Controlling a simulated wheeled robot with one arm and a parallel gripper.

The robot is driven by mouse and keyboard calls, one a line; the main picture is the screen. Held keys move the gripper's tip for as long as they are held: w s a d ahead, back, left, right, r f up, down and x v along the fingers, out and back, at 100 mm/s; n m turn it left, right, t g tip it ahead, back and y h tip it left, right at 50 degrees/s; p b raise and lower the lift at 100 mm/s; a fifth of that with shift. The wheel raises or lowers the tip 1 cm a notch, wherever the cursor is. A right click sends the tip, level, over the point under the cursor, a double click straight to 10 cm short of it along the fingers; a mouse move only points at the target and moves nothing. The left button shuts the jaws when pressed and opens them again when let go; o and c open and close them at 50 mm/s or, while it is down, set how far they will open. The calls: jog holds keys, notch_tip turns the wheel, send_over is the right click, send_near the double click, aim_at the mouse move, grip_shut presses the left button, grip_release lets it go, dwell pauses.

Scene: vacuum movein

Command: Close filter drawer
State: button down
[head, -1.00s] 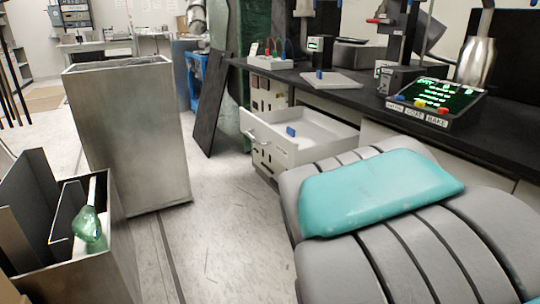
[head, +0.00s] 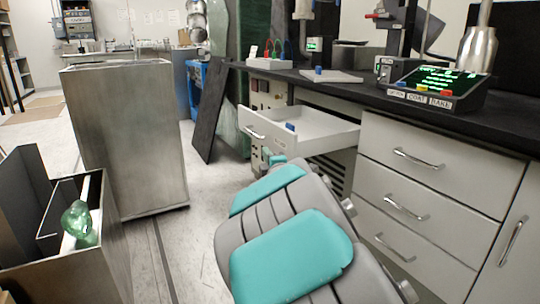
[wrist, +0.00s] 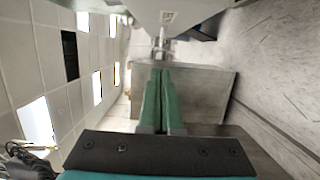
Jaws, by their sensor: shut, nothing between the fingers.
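The filter drawer (head: 325,133) is a white drawer pulled out from under the black bench, in the middle of the head view. Its front has a bar handle (head: 255,132), and a small blue block (head: 290,127) is inside it. My grey and teal arm reaches up toward the floor just in front of the drawer. My gripper cannot be made out in the head view, hidden at the arm's far end. In the wrist view my gripper's green fingers (wrist: 161,72) are together with nothing between them. A pale surface at that view's top edge may be the drawer; I cannot tell.
An open metal box with a green bottle (head: 77,222) is at lower left. A stack of shut drawers (head: 410,205) is at right. A dark panel (head: 207,110) leans behind.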

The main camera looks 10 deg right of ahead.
send_near(268, 137)
jog(key=w+a, duration=0.3)
jog(key=a, duration=0.1)
jog(key=d, duration=0.1)
jog(key=w+d, duration=0.1)
jog(key=shift+w+d, duration=0.3)
jog(key=shift+d, duration=0.05)
jog(key=shift+w+d, duration=0.15)
jog(key=shift+d, duration=0.4)
jog(key=w+d+p, duration=0.2)
jog(key=d, duration=0.3)
jog(key=w+d+p, duration=0.1)
jog(key=d+p, duration=0.1)
jog(key=d, duration=0.4)
jog(key=w+d+p, duration=0.2)
jog(key=d, duration=0.4)
jog(key=shift+w, duration=0.3)
